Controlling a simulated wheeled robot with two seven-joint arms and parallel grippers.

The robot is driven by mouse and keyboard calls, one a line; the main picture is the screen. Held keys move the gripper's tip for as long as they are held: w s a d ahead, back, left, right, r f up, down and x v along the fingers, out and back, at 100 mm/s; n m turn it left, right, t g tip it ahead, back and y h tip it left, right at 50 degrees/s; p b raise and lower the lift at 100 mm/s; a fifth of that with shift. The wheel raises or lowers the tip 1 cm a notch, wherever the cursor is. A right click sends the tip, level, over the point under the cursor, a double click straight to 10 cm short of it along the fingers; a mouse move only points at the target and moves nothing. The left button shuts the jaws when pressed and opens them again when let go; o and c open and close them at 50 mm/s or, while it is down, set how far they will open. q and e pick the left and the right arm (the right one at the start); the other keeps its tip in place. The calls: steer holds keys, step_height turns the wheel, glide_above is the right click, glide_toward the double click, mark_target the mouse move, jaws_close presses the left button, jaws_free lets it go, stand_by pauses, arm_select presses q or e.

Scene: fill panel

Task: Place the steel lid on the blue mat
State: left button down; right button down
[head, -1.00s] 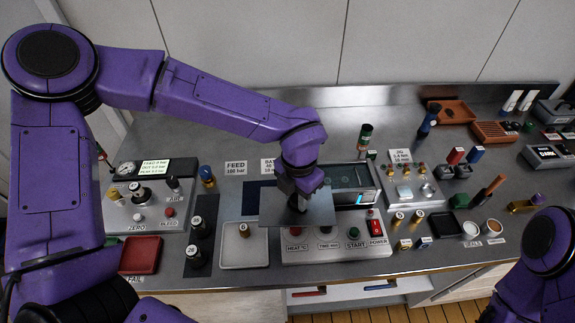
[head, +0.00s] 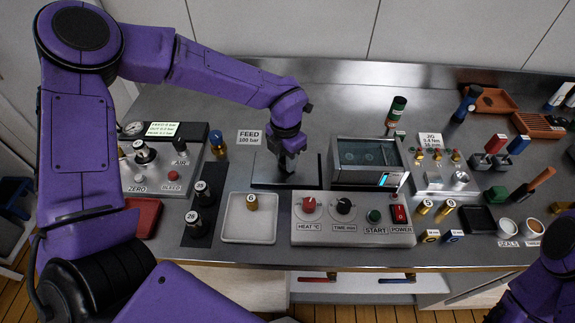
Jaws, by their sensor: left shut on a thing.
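The steel lid (head: 268,172) is a flat grey square plate in the head view, behind the white tray and left of the small oven. My left gripper (head: 287,165) points down over its middle and is shut on it. The lid looks level and lies low over the spot of the blue mat. The mat is almost wholly hidden, with only dark margins showing round the lid. I cannot tell whether the lid touches it. My right arm shows at the lower right corner; its gripper is out of the picture.
A small oven (head: 369,177) stands close to the lid's right. In front are a white tray (head: 234,232) with a brass-coloured part and a control box (head: 335,226) with knobs. A pressure panel (head: 155,183) stands at left. The counter behind the lid is clear.

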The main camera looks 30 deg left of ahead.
arm_select(q)
steer(key=shift+f, duration=0.4)
steer(key=shift+w, duration=0.35)
steer(key=shift+d+f, duration=0.1)
steer(key=shift+f, duration=0.05)
steer(key=c, duration=0.8)
jaws_free()
steer(key=shift+s, duration=0.15)
steer(key=shift+r, duration=0.5)
step_height(320, 180, up, 11)
steer(key=shift+r+b, duration=0.2)
steer(key=shift+b, duration=0.25)
